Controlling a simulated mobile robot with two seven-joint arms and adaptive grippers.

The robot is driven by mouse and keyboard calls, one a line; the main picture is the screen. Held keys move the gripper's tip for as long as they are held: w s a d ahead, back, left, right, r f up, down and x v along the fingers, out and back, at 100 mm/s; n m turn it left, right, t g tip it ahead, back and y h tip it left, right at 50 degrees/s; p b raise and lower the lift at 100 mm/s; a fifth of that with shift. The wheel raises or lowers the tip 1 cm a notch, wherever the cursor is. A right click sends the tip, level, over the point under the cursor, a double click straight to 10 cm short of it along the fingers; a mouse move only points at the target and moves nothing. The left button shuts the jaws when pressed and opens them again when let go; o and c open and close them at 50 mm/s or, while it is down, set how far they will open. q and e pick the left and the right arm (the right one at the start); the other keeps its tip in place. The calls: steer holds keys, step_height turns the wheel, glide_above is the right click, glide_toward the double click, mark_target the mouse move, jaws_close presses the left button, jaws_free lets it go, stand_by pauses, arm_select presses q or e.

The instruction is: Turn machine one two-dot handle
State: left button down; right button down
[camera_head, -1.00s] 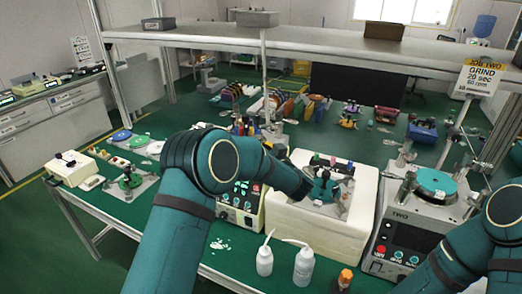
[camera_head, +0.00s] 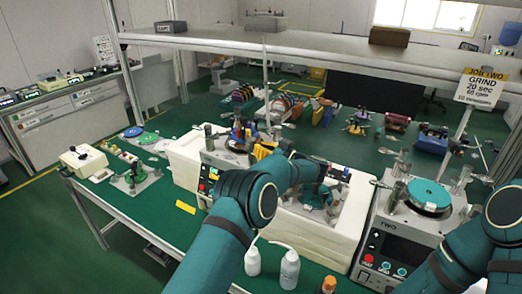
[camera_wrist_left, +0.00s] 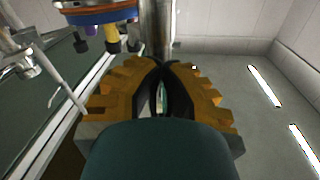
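Machine one (camera_head: 208,172) is the left of two lapping machines, with a grey top and a panel of coloured buttons. My left arm crosses in front of it and hides part of it. My left gripper (camera_head: 264,150), with orange fingers, is at the right part of its top. In the left wrist view the gripper (camera_wrist_left: 165,68) has its fingertips drawn together. A steel post (camera_wrist_left: 157,25) stands just beyond them, and I cannot tell whether they touch it. A blue and orange disc (camera_wrist_left: 97,10) is at upper left. I cannot make out a two-dot handle. My right gripper is out of view.
Machine two (camera_head: 388,243), with a green plate on top, stands at the right. Two white bottles (camera_head: 289,270) and an orange-capped bottle (camera_head: 328,285) stand in front. A shelf (camera_head: 300,42) runs across above. A yellow card (camera_head: 185,207) lies on open green table to the left.

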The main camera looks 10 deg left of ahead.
arm_select(q)
steer(key=shift+w+d+f+n+g+y, duration=0.1)
steer(key=shift+f+n+g+y, duration=0.15)
steer(key=shift+g, duration=0.25)
steer(key=shift+w+d+n+g+y, duration=0.1)
steer(key=shift+n+g+y, duration=0.05)
steer(key=shift+n+g, duration=0.3)
steer(key=c, duration=0.9)
jaws_free()
steer(key=shift+d, duration=0.1)
steer(key=shift+r, duration=0.15)
steer(key=v, duration=0.7)
steer(key=shift+d, duration=0.15)
